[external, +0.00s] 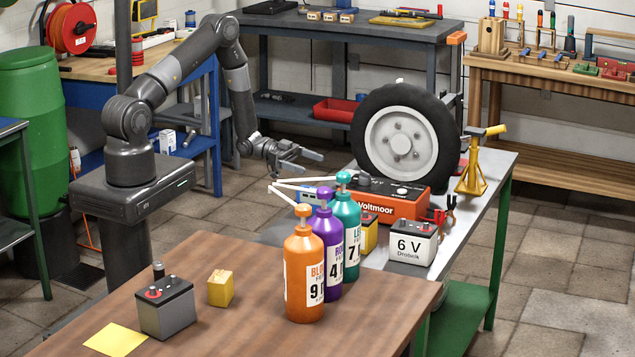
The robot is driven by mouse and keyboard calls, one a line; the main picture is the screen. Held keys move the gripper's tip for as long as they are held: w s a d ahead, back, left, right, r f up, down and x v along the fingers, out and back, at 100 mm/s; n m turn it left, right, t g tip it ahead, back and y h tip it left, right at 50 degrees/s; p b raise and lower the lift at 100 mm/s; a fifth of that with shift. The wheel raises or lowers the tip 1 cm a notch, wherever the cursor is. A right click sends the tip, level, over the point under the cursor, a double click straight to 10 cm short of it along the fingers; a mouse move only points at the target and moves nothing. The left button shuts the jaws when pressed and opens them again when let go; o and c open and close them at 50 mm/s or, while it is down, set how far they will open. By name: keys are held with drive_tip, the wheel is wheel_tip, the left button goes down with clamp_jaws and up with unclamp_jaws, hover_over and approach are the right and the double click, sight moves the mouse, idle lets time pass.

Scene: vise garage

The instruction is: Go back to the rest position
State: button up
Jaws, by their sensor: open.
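My gripper (301,163) is open and appears empty in the external view. It hangs at the end of my bent arm, above the far left part of the grey metal bench and left of the wheel (401,138). An orange Voltmoor charger (392,206) stands in front of the wheel, to the right of my gripper. A small blue and white box (311,197) sits below my gripper, partly hidden by the pump spouts. I cannot tell how far above it the fingers are.
Orange (304,270), purple (330,240) and teal (348,230) pump bottles stand on the brown table with a dark battery (167,307), a yellow block (221,290) and a yellow sheet (117,340). A white 6 V battery (413,244) and a yellow jack stand (476,170) stand on the metal bench.

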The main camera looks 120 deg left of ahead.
drive_tip(key=w+d+r+g+y, duration=0.2)
drive_tip(key=w+r+g+y, duration=0.2)
drive_tip(key=w+r, duration=0.9)
drive_tip(key=w+d+r+g+y, duration=0.1)
drive_tip(key=d+r+g+y, duration=0.15)
drive_tip(key=d+r, duration=1)
drive_tip(key=s+d+r+n+g+h, duration=0.1)
drive_tip(key=s+d+r, duration=0.3)
drive_tip(key=d, duration=0.4)
drive_tip(key=s+d+r+n+g+h, duration=0.1)
drive_tip(key=s+d+r, duration=0.35)
drive_tip(key=d, duration=0.35)
drive_tip(key=s+d+r+m+g+h, duration=0.1)
drive_tip(key=s+d+h, duration=0.3)
drive_tip(key=s+d, duration=1)
drive_tip(key=shift+d+r+m+g, duration=0.3)
drive_tip(key=shift+d+r+g, duration=0.2)
drive_tip(key=shift+d, duration=0.5)
